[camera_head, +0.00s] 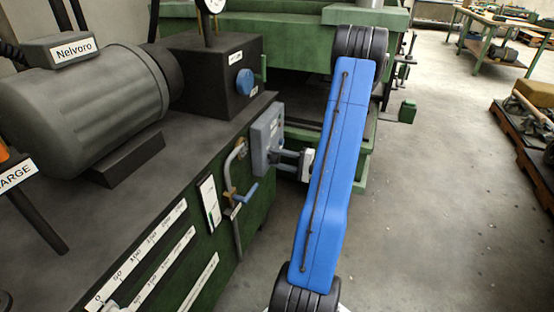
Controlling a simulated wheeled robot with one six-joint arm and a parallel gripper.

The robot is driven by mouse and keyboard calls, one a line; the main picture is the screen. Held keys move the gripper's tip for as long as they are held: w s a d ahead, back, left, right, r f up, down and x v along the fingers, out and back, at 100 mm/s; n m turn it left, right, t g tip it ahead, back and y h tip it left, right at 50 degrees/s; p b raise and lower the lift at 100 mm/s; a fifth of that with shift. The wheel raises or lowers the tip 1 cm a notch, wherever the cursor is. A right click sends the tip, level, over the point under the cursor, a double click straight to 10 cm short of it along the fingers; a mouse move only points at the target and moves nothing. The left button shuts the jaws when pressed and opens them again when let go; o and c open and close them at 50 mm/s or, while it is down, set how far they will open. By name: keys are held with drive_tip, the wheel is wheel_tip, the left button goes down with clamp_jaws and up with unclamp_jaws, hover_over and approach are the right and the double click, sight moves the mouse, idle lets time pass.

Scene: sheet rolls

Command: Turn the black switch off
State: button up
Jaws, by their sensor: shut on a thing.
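A grey switch box (267,138) is mounted on the right end of the green machine's front side. The black switch (275,147) is on the box's face; it is small here and partly hidden by my gripper, so its exact position cannot be told. My gripper (280,156) is at the box's face, coming from the right, with its fingers at the switch. It is shut on the switch. My blue arm stands to the right of the box and hides part of the wrist.
A pipe with a blue-handled valve (246,193) is just left of the box. A grey motor (85,100) and a black box with a blue knob (245,82) stand on the machine top. Green machinery (290,50) is behind. Open floor (430,200) lies to the right.

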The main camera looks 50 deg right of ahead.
drive_tip(key=shift+s, duration=0.1)
idle(0.3)
drive_tip(key=o, duration=1.1)
drive_tip(key=shift+c, duration=0.2)
drive_tip(key=v, duration=1.7)
drive_tip(key=shift+s+d+f, duration=0.1)
drive_tip(key=shift+s+d, duration=0.05)
drive_tip(key=shift+s, duration=0.05)
drive_tip(key=shift+w, duration=0.1)
